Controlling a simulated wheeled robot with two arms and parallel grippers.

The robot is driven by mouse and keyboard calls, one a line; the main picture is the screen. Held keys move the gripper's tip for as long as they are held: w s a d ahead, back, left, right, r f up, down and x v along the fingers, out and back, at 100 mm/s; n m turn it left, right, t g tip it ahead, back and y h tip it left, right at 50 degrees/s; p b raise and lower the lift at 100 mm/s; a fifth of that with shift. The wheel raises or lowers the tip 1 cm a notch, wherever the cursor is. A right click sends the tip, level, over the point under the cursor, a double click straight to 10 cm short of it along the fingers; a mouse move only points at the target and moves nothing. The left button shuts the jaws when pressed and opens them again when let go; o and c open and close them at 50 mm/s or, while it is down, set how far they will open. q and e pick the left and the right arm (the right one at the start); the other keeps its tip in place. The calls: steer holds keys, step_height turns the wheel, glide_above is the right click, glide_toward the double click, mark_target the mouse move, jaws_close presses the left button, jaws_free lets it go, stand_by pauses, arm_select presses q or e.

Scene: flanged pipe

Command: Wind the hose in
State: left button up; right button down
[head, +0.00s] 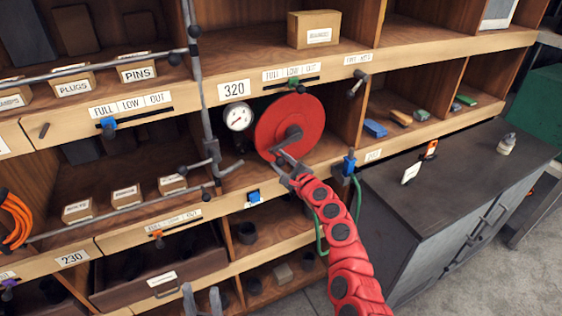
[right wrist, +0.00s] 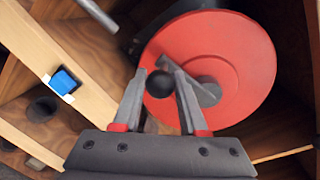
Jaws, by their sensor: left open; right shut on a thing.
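A red hose reel (head: 305,115) stands upright in a shelf bay, with a grey crank at its hub. My right gripper (head: 283,160) is shut on the crank's dark knob (right wrist: 159,84), in front of the reel's lower part. In the right wrist view the fingers (right wrist: 160,92) close around the knob, and the reel (right wrist: 225,55) fills the background. Green hose (head: 358,203) hangs below the shelf edge to the right of my red arm, and another length shows left of it. My arm hides part of the hose. My left gripper (head: 202,300) is open and empty at the bottom edge.
A pressure gauge (head: 238,117) and an upright grey pipe (head: 204,100) stand left of the reel. A blue-handled fitting (head: 349,163) is at the shelf edge on the right. A dark-topped cabinet (head: 460,170) stands at the right. Labelled boxes fill the left shelves.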

steer(key=shift+c, duration=2.3)
jaws_free()
steer(key=shift+s, duration=0.15)
steer(key=shift+s+d+r, duration=0.2)
steer(key=shift+s+d, duration=0.1)
steer(key=shift+s, duration=0.2)
steer(key=b+v, duration=0.4)
steer(key=v, duration=1.2)
steer(key=shift+f, duration=0.15)
